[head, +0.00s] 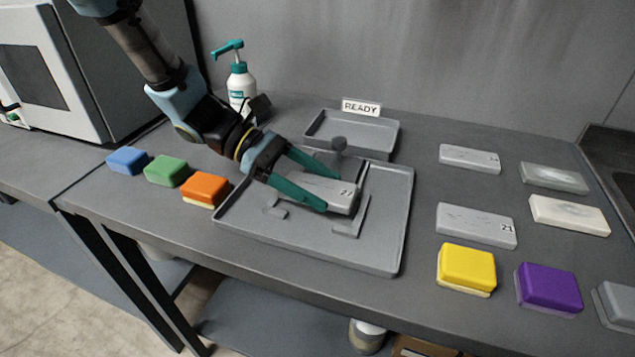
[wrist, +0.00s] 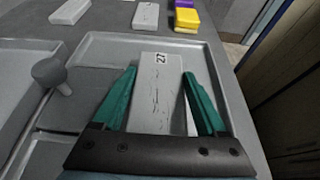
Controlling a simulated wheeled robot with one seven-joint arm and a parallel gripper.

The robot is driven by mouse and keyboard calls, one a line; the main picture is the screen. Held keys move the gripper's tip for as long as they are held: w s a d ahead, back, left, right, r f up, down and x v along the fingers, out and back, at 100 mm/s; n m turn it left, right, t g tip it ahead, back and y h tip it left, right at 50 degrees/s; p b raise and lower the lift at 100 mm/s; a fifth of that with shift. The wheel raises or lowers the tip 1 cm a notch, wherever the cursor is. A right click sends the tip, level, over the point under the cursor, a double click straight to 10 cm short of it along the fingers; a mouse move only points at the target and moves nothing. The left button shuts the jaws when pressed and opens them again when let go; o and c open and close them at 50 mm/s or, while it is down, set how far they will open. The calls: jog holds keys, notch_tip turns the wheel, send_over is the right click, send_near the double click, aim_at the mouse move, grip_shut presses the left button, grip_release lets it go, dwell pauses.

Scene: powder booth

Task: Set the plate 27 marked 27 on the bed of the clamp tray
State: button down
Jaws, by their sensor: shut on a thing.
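The plate 27 (head: 333,194) is a grey slab with a black 27 at its end. My gripper (head: 326,181) is shut on it, with one green finger along each long side. In the wrist view the plate 27 (wrist: 160,90) lies lengthwise between the fingers, with fine dark cracks on its face. The clamp tray (head: 403,215) is a grey tray with a raised rim, an L-shaped stop and a round knob. The plate is over the tray's bed, beside the L-shaped stop. I cannot tell whether it touches the bed.
A smaller tray (head: 392,137) with a READY sign (head: 361,107) stands behind. Plate 21 (head: 470,229) and other slabs lie to the right. Yellow (head: 467,267) and purple (head: 549,287) blocks sit front right; orange (head: 206,188), green and blue blocks sit left. A pump bottle (head: 241,85) stands behind my arm.

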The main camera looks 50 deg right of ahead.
jog(key=shift+f+b, duration=0.3)
jog(key=shift+f, duration=0.4)
dwell(0.5)
jog(key=shift+f, duration=0.35)
jog(key=shift+f, duration=0.2)
dwell(0.5)
grip_release()
